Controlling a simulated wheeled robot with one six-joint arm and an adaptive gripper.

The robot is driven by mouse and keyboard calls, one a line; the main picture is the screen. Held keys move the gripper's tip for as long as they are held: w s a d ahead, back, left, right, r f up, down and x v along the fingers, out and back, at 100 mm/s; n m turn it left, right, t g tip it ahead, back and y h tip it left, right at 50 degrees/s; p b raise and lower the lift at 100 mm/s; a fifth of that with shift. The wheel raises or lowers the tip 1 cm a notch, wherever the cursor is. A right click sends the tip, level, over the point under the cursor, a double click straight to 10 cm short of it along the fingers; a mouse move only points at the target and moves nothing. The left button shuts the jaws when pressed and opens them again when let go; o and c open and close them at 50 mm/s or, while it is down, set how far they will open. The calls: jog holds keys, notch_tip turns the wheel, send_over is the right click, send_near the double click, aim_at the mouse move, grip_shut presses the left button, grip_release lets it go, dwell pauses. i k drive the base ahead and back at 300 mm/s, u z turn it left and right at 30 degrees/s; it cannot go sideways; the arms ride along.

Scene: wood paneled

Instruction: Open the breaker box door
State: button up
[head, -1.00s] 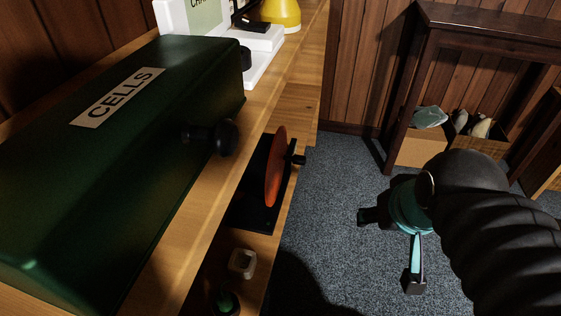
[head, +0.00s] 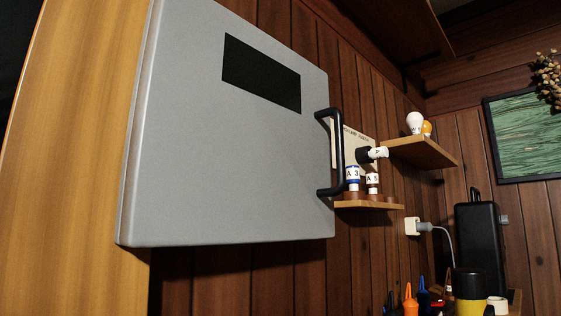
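The breaker box is mounted on the wood-paneled wall, and its grey door (head: 220,150) fills the left and middle of the head view. The door has a dark rectangular panel (head: 262,73) in its upper part. A black bar handle (head: 338,155) stands out at its right edge. The door looks closed, though its right edge is seen at an angle and I cannot be sure. My gripper is not in view now.
Small wall shelves to the right hold labeled fuses (head: 353,178) and light bulbs (head: 415,122). A plug sits in a wall outlet (head: 412,226). Lower right are a black case (head: 478,245), orange and blue pointed items (head: 410,300) and a yellow-black object (head: 468,290). A framed green picture (head: 526,135) hangs far right.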

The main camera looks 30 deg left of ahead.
aim_at(230, 141)
jog(key=k, duration=1)
jog(key=z, duration=0.65)
jog(key=i, duration=0.65)
jog(key=u, duration=2.25)
jog(key=k, duration=0.5)
jog(key=u, duration=0.05)
jog(key=i, duration=0.5)
